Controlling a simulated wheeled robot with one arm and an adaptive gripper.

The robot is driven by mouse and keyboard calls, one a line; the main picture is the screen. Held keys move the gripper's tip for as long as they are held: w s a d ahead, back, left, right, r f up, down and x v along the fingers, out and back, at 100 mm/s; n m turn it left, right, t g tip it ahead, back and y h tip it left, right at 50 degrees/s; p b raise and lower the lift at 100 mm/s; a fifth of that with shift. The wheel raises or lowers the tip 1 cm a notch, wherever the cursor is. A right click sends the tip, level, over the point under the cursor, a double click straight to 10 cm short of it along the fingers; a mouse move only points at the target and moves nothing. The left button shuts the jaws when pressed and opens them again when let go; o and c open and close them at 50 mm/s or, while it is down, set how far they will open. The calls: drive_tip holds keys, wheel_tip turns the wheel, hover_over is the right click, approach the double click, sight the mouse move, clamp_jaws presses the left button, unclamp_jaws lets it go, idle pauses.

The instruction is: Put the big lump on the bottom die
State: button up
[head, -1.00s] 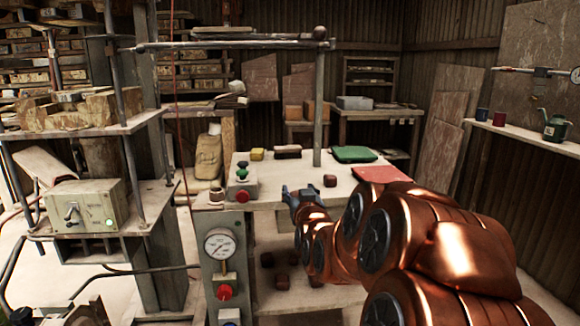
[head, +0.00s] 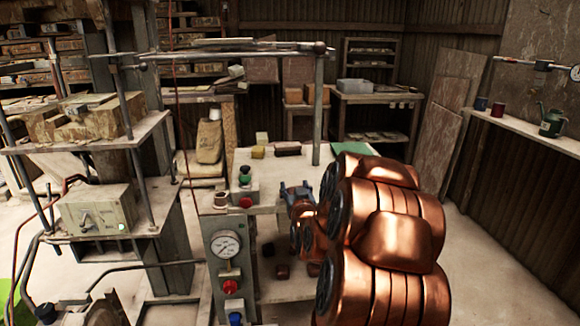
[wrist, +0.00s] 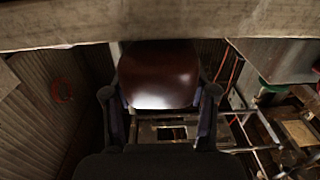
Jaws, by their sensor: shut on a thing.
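My gripper (head: 297,189) shows in the head view as blue-grey fingers in front of my copper arm, close above the table near the control box. In the wrist view my gripper (wrist: 160,94) is shut on a glossy dark red-brown lump (wrist: 158,72), one finger on each side of it. The held lump cannot be made out in the head view. I cannot tell which part is the bottom die.
The table (head: 262,207) carries a control box (head: 245,189), a yellow block (head: 258,152) and a dark red block (head: 287,149). An overhead bar (head: 240,55) spans its back. A gauge panel (head: 224,244) stands in front. In the wrist view a pale slab edge (wrist: 160,25) crosses close above the lump.

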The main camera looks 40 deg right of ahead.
drive_tip(key=p, duration=0.3)
drive_tip(key=shift+w+d+r, duration=0.1)
drive_tip(key=shift+w+r, duration=0.1)
drive_tip(key=shift+r, duration=0.1)
drive_tip(key=p+x, duration=0.2)
drive_tip(key=p, duration=0.1)
drive_tip(key=shift+w+f, duration=0.15)
drive_tip(key=shift+w, duration=0.1)
drive_tip(key=shift+f+x, duration=0.2)
drive_tip(key=shift+x, duration=2.45)
drive_tip(key=shift+d, duration=0.1)
drive_tip(key=shift+f, duration=0.15)
drive_tip(key=o, duration=1)
drive_tip(key=shift+f, duration=0.1)
drive_tip(key=o, duration=0.5)
drive_tip(key=shift+p, duration=0.65)
